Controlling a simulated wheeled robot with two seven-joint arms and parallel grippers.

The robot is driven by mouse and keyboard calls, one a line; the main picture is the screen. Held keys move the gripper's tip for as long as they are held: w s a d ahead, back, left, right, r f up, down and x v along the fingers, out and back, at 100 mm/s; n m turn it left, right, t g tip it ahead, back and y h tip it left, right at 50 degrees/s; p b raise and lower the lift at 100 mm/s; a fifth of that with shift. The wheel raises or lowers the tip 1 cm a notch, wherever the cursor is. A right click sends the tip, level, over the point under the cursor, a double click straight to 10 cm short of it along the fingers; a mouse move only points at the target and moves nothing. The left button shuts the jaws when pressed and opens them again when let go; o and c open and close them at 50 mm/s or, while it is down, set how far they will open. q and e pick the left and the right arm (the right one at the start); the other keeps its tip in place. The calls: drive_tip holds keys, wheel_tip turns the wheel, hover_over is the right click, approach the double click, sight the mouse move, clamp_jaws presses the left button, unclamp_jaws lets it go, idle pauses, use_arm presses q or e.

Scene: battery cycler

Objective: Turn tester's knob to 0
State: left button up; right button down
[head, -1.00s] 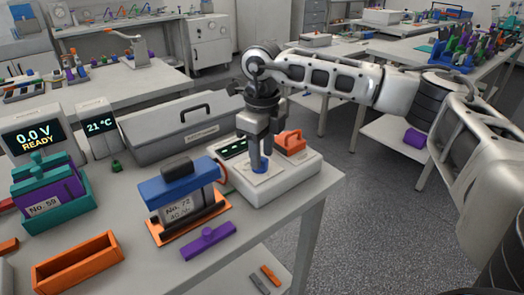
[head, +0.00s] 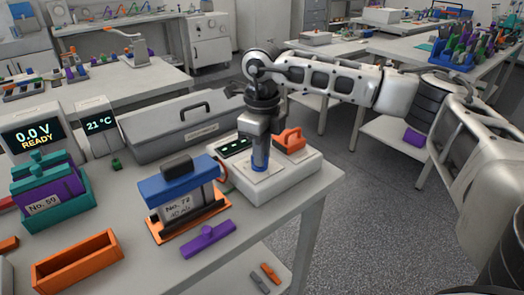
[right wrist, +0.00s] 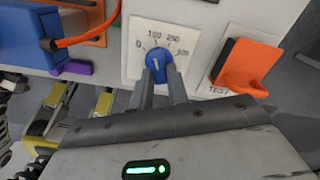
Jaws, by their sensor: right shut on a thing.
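The tester is a white box (head: 302,172) at the right end of the bench. Its blue knob (right wrist: 160,62) has a white pointer line and sits on a plate (right wrist: 135,68) marked 0, 100, 250 and 500. In the right wrist view the pointer aims up, near the 100 mark and to the right of the 0 mark. My right gripper (right wrist: 160,76) is shut on the knob, one finger on each side. In the head view the gripper (head: 260,165) comes down from above and hides most of the knob. My left gripper is not in view.
An orange TEST lever (right wrist: 246,68) stands right of the knob; it also shows in the head view (head: 290,140). A blue-topped battery No. 72 (head: 178,188) in an orange holder stands left of the tester. A grey case (head: 165,130) lies behind.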

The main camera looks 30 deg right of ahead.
drive_tip(key=n, duration=0.3)
drive_tip(key=shift+w+n+b, duration=0.1)
drive_tip(key=shift+n+b, duration=0.2)
drive_tip(key=shift+b, duration=0.05)
drive_tip(key=n, duration=0.2)
drive_tip(key=shift+d+n, duration=0.1)
drive_tip(key=shift+n, duration=0.2)
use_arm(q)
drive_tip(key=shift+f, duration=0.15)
use_arm(e)
drive_tip(key=shift+n, duration=0.3)
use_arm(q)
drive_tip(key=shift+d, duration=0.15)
use_arm(e)
drive_tip(key=shift+w+r+n, duration=0.1)
drive_tip(key=shift+n, duration=0.2)
drive_tip(key=c, duration=1.4)
unclamp_jaws()
drive_tip(key=shift+o, duration=0.2)
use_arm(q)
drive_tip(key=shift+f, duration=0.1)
